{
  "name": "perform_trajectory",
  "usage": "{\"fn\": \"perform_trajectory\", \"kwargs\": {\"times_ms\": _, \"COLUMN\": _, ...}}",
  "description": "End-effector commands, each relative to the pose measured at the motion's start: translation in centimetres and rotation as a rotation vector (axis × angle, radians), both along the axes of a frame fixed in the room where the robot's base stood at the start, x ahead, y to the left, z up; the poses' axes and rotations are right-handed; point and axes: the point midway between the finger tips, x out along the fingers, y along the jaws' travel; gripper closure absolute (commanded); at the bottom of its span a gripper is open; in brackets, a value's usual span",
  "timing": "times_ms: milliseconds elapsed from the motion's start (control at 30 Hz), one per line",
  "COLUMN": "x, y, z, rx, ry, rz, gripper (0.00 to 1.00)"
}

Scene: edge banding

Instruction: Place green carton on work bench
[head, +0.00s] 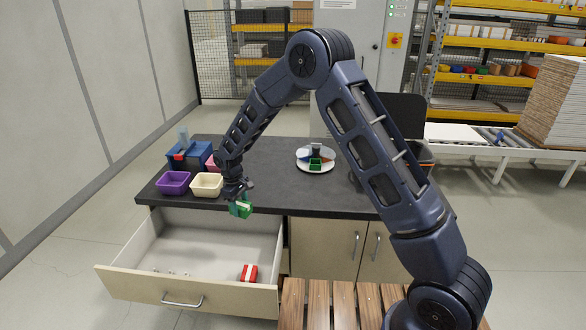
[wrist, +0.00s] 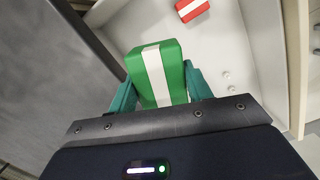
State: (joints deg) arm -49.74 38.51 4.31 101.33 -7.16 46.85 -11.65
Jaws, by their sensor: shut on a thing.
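The green carton (wrist: 158,72) has a white stripe and sits between the two fingers of my gripper (wrist: 160,88) in the wrist view. My gripper is shut on it. In the head view, my gripper (head: 238,200) holds the green carton (head: 241,209) at the front edge of the work bench, over or close to the open drawer. I cannot tell its exact height. The work bench (head: 270,180) has a dark top. In the wrist view, the bench top (wrist: 50,60) lies to the left of the carton, and the drawer floor (wrist: 215,50) is beyond and below it.
The open drawer (head: 200,262) holds a red carton (head: 249,273) with a white stripe and several tiny pieces. On the bench stand a purple bin (head: 174,183), a cream bin (head: 207,184) and a round white turntable (head: 315,160) with coloured items. The bench's middle is clear.

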Motion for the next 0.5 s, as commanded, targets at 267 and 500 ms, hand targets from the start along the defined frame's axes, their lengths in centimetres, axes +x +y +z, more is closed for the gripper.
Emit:
{"fn": "perform_trajectory", "kwargs": {"times_ms": 267, "x": 7.5, "y": -8.5, "z": 4.3, "rx": 0.001, "ry": -0.005, "rz": -0.284, "gripper": 0.74}}
{"fn": "perform_trajectory", "kwargs": {"times_ms": 500, "x": 12.4, "y": -16.4, "z": 7.7, "rx": 0.002, "ry": -0.007, "rz": -0.524, "gripper": 0.74}}
